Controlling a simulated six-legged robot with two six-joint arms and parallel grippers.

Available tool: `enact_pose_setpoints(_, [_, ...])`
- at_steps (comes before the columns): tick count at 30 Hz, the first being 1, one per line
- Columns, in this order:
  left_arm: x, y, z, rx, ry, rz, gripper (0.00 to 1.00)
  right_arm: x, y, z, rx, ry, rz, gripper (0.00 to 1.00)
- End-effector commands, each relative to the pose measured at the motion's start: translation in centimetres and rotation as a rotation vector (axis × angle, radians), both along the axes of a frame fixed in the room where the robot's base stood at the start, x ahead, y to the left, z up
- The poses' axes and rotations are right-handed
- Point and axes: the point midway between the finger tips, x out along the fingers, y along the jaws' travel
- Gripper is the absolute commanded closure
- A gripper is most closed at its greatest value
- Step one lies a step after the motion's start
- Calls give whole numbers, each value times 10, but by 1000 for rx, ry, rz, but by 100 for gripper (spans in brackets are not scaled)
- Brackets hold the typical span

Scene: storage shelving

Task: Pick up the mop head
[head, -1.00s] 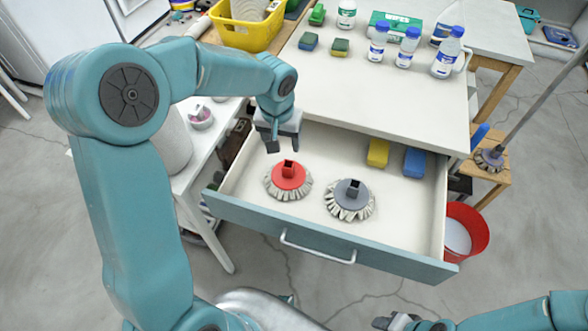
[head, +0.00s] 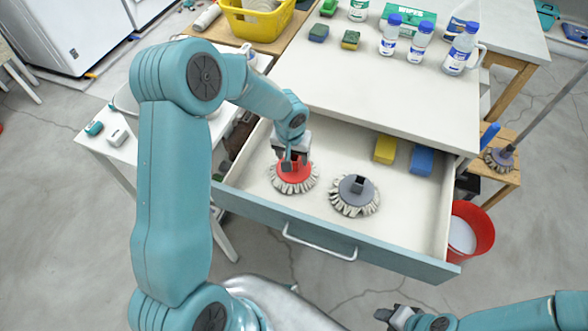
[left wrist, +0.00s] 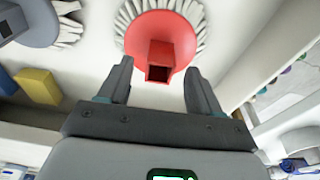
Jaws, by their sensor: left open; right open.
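A red mop head (head: 299,178) with pale grey strands lies in the open drawer, to the left of a grey mop head (head: 354,195). My left gripper (head: 292,164) is open, just above the red mop head and partly covering it in the head view. In the left wrist view the red mop head's square socket (left wrist: 160,62) lies ahead of and between the open fingers (left wrist: 155,85). The grey mop head (left wrist: 35,22) shows at upper left there. My right gripper (head: 392,316) is low at the bottom of the head view, open and empty, away from the drawer.
The drawer front (head: 330,238) has a white handle. A yellow sponge (head: 385,149) and a blue sponge (head: 421,160) lie in the drawer's back right. Bottles stand on the tabletop (head: 380,95) above. A red bucket (head: 471,231) stands right of the drawer.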

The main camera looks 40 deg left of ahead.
Motion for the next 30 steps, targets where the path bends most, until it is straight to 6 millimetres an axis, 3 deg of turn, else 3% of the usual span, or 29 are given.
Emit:
enact_pose_setpoints(6, [7,1,-30,0,3,1,36,0,0,4,0,0,0,57])
enact_pose_setpoints(14, [8,1,-32,1,0,0,36,0,0,4,0,0,0,57])
enact_pose_setpoints(18, [8,1,-32,1,0,0,82,0,0,4,0,0,0,57])
enact_pose_setpoints(20, [8,1,-32,1,0,0,100,0,0,4,0,0,0,57])
enact_pose_setpoints(30, [8,1,-29,1,-1,1,100,0,0,4,0,0,0,57])
